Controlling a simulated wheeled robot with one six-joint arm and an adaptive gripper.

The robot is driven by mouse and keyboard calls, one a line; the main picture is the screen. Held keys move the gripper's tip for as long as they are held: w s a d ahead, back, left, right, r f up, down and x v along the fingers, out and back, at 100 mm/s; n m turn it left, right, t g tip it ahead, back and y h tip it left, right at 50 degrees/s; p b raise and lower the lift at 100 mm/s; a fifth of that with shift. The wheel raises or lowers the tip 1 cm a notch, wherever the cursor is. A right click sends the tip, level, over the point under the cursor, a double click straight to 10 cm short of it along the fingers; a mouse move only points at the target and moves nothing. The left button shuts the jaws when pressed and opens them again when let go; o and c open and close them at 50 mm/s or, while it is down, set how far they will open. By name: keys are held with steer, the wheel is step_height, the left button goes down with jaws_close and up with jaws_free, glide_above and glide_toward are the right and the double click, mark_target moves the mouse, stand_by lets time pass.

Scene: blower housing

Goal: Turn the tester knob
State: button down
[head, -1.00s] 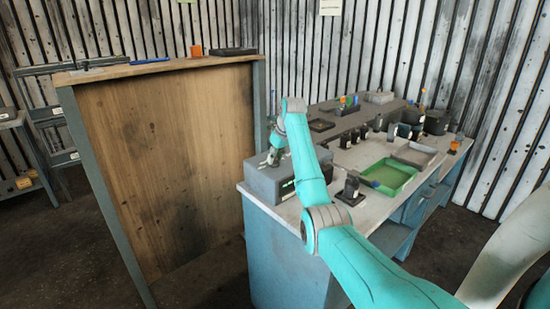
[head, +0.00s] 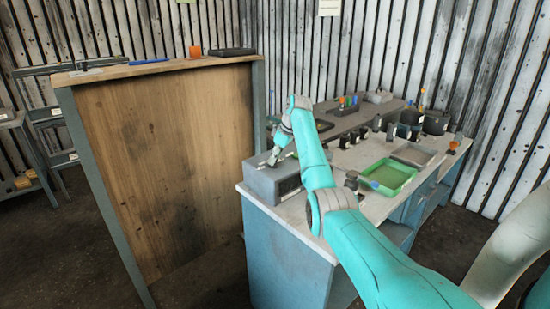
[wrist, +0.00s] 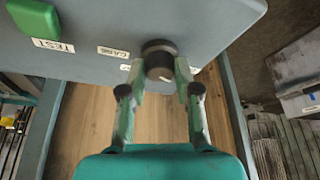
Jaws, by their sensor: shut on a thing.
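The tester is a grey box (head: 275,184) at the near left corner of the bench. In the wrist view its grey face (wrist: 205,22) fills the top, with a green button (wrist: 33,18) and a label reading TEST (wrist: 53,45). The dark round tester knob (wrist: 158,60) stands out near the lower edge of that face. My gripper (wrist: 160,72) is shut on the knob, one finger on each side. In the head view my gripper (head: 273,157) is at the tester; the knob cannot be made out there.
The white-topped bench (head: 320,208) runs back right, with a green tray (head: 388,177), a grey tray (head: 414,154) and several small dark parts. A tall wooden panel (head: 160,170) stands close left of the tester. A small dark fixture beside the green tray is partly behind my arm.

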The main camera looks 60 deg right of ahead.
steer(key=c, duration=0.8)
jaws_free()
steer(key=shift+c, duration=0.2)
steer(key=v, duration=1.2)
steer(key=shift+w, duration=0.1)
